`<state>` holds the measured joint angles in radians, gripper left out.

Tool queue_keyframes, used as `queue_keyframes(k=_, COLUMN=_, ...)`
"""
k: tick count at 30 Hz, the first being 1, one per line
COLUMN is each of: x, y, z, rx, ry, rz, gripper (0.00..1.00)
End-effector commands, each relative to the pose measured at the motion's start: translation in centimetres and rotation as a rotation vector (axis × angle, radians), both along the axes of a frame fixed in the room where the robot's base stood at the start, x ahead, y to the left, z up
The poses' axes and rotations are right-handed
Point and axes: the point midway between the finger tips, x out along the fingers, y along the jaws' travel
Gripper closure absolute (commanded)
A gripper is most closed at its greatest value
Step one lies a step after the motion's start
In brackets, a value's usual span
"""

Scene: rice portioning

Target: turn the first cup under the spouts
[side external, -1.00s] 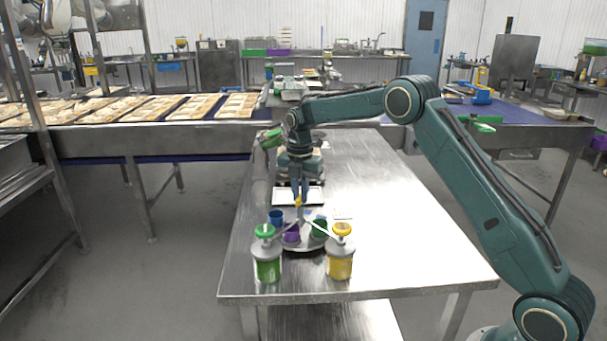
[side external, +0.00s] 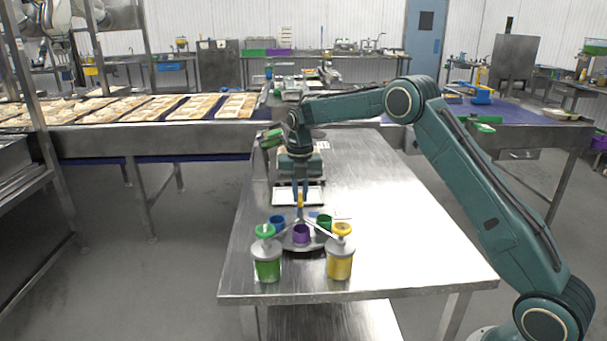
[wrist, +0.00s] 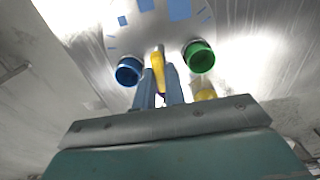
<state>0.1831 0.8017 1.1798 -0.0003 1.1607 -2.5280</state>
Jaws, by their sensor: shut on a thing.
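A round turntable (side external: 300,249) on the steel table carries a blue cup (side external: 278,222), a purple cup (side external: 301,234) and a green cup (side external: 324,221). My gripper (side external: 300,196) points down and is shut on the yellow handle (side external: 300,201) at its middle. The wrist view shows the yellow handle (wrist: 158,72) between my blue fingers, with the blue cup (wrist: 129,71) and green cup (wrist: 199,57) either side. The purple cup is near side, between the slanting spouts of the green pump jar (side external: 267,264) and yellow pump jar (side external: 340,262). I cannot tell whether it is directly below them.
The two jars stand close in front of the turntable, near the table's front edge. A white tray (side external: 284,196) lies behind it, with a scale-like device (side external: 300,165) farther back. The table's right part (side external: 400,235) is clear. A conveyor with food trays (side external: 195,107) runs behind at left.

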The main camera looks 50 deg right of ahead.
Motion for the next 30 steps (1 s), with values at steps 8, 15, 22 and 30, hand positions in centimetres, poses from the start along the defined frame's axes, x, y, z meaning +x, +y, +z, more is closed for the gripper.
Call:
queue_keyframes(k=8, x=0.03, y=-0.06, z=0.06, rx=-0.001, ry=-0.002, rz=0.011, gripper=1.00)
queue_keyframes(k=15, x=0.04, y=-0.07, z=0.06, rx=-0.001, ry=-0.002, rz=0.010, gripper=0.86)
queue_keyframes(k=22, x=0.03, y=-0.04, z=0.04, rx=-0.001, ry=-0.002, rz=0.010, gripper=0.66)
queue_keyframes(k=30, x=0.03, y=-0.01, z=0.24, rx=0.000, ry=-0.001, rz=0.011, gripper=0.66)
